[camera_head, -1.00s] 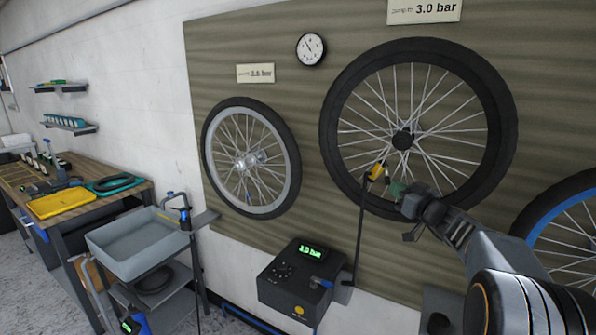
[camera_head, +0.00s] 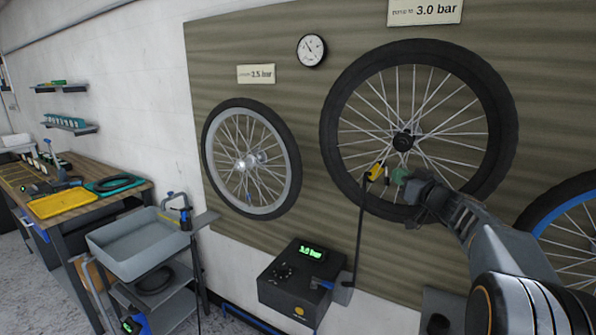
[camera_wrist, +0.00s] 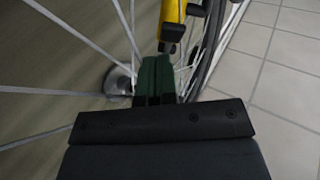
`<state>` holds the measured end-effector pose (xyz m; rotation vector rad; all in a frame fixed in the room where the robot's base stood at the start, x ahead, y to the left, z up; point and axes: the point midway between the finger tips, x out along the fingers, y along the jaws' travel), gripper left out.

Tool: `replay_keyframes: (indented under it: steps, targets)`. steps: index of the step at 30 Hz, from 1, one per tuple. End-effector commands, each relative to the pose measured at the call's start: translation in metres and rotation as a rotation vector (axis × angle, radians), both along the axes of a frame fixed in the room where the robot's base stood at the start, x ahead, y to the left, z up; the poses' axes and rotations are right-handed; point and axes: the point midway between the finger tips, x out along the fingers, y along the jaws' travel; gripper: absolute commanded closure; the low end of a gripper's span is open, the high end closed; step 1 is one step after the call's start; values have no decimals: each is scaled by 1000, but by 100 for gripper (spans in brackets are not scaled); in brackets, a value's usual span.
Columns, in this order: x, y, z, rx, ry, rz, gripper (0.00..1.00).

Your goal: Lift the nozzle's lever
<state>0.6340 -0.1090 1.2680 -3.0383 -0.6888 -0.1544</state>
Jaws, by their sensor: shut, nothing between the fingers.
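The yellow nozzle (camera_head: 375,172) is at the lower left rim of the large black-tyred wheel (camera_head: 333,150), with a black hose (camera_head: 360,235) hanging from it. In the wrist view the yellow nozzle (camera_wrist: 172,22) is just beyond my fingertips, with dark parts on its side and end. I cannot tell clearly which part is the lever. My gripper (camera_head: 398,176) has green fingers. They are shut and empty, just right of the nozzle in the head view. The wrist view shows the shut green fingers (camera_wrist: 156,75) below the nozzle, touching or nearly so.
A black pump box (camera_head: 292,285) reading 3.0 bar is on the wall below. Wheel spokes (camera_wrist: 60,90) are close to my fingers. A smaller grey-rimmed wheel (camera_head: 212,178) hangs left and a blue-rimmed wheel (camera_head: 540,222) right. A grey basin (camera_head: 135,245) stands lower left.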

Motion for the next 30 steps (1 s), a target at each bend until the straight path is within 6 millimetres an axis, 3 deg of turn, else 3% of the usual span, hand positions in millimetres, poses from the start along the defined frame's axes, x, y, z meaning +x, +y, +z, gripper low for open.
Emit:
replay_keyframes:
  steps: [30]
  targets:
    - [0, 0, 32, 0, 1, 0, 100]
